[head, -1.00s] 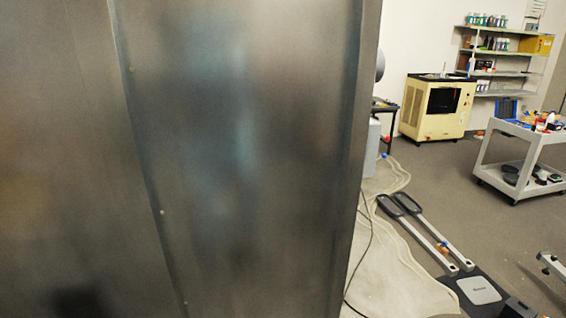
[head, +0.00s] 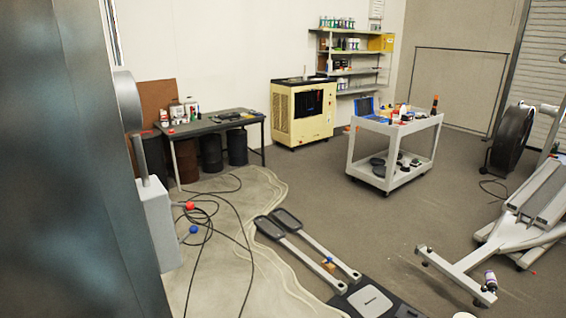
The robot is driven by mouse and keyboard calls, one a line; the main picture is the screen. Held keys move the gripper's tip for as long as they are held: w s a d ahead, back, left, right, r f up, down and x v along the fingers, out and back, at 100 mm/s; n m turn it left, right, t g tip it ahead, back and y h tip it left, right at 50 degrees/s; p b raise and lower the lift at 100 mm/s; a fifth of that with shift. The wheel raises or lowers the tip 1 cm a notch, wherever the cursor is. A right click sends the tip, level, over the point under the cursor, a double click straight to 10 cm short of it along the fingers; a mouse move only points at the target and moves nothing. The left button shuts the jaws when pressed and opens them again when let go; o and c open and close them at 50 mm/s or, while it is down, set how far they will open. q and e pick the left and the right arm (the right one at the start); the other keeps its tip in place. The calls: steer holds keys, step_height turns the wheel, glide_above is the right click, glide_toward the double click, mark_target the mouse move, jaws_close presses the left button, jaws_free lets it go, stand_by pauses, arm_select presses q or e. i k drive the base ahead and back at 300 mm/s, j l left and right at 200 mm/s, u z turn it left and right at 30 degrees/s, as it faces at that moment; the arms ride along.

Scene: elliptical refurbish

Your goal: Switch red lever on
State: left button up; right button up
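A lever with a red ball knob (head: 190,205) sticks out from the right side of a grey box (head: 158,222) at the left of the head view. A second lever with a blue knob (head: 194,229) sits just below it on the same box. The box stands just beyond the edge of a large dark metal panel, and a pipe rises from its top. Neither of my grippers is in view.
The large metal panel (head: 85,170) fills the left side, close to me. Black cables (head: 240,250) lie on the floor by the box. An elliptical's pedals (head: 310,245) lie in front. A workbench (head: 215,125), cream cabinet (head: 300,115) and white cart (head: 385,135) stand farther back. Grey floor between is open.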

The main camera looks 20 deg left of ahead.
mark_target(189, 206)
steer(key=i+l+u, duration=0.1)
steer(key=i, duration=0.7)
steer(key=i+l+u, duration=0.1)
steer(key=i, duration=0.65)
steer(key=i+u, duration=0.7)
steer(key=u, duration=0.2)
steer(key=i+l+u, duration=0.15)
steer(key=i+u, duration=0.15)
steer(key=u, duration=0.15)
steer(key=i+u, duration=0.25)
steer(key=u, duration=0.25)
steer(key=i+l+u, duration=0.1)
steer(key=u, duration=0.4)
steer(key=i+l+u, duration=0.25)
steer(key=u, duration=0.25)
steer(key=i+l+u, duration=0.15)
steer(key=u, duration=0.3)
steer(key=i+l+u, duration=0.2)
steer(key=u, duration=0.2)
steer(key=i+l+u, duration=0.15)
steer(key=u, duration=0.3)
steer(key=i+l+u, duration=0.15)
steer(key=l+u, duration=0.2)
steer(key=i+l+u, duration=0.1)
steer(key=u, duration=0.25)
steer(key=l+u, duration=0.65)
steer(key=l, duration=0.15)
steer(key=i+l+u, duration=0.1)
steer(key=l+u, duration=0.15)
steer(key=l, duration=0.25)
